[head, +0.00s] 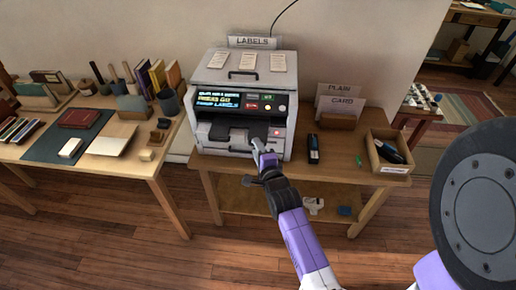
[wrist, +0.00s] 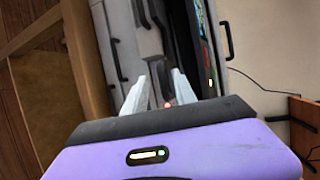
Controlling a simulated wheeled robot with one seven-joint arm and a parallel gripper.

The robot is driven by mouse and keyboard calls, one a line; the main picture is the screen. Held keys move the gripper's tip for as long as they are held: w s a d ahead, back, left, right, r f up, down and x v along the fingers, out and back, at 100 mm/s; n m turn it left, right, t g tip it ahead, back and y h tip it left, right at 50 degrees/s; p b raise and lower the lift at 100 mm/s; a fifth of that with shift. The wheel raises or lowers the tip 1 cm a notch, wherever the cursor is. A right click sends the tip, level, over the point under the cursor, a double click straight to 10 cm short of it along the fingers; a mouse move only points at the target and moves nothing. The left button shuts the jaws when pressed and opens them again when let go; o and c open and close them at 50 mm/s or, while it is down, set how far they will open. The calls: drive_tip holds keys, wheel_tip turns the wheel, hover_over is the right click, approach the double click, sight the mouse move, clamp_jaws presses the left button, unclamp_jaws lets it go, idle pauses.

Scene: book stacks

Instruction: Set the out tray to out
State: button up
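A grey-white label machine (head: 279,100) stands on the wooden table under a "LABELS" sign, with a lit screen and small buttons on its front. In its low front opening are dark grey flap-like parts (head: 221,132); I take these for the out tray, but cannot tell how it is set. My gripper (head: 260,147) is at the lower front of the machine, right of centre. In the wrist view my gripper (wrist: 165,84) has its two pale fingers apart, with the machine front (wrist: 122,40) beyond and a red light between them. I cannot tell whether the fingers touch it.
On the same table, a black stapler-like item (head: 313,149), card holders (head: 338,106) and a wooden box (head: 389,155) stand to the right. A shelf (head: 237,205) lies below. A desk with books and tools (head: 143,160) is at left. Floor in front is clear.

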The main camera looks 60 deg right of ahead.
drive_tip(key=b+v, duration=0.1)
drive_tip(key=v, duration=0.6)
drive_tip(key=shift+s+a, duration=0.25)
drive_tip(key=shift+r, duration=0.1)
idle(0.5)
drive_tip(key=s+a+r+n+t+y, duration=0.1)
drive_tip(key=s+a+r+n+y, duration=0.2)
drive_tip(key=a+n, duration=0.6)
drive_tip(key=s+a+r+n+t+y, duration=0.1)
drive_tip(key=s+a+r+n+y, duration=0.2)
drive_tip(key=s+a+n, duration=0.5)
drive_tip(key=s+a+r+n+t+y, duration=0.2)
drive_tip(key=s+a+r+n+y, duration=0.2)
drive_tip(key=a+n, duration=0.7)
drive_tip(key=shift+s+a+y, duration=0.25)
drive_tip(key=shift+s+y, duration=0.45)
drive_tip(key=shift+s, duration=0.25)
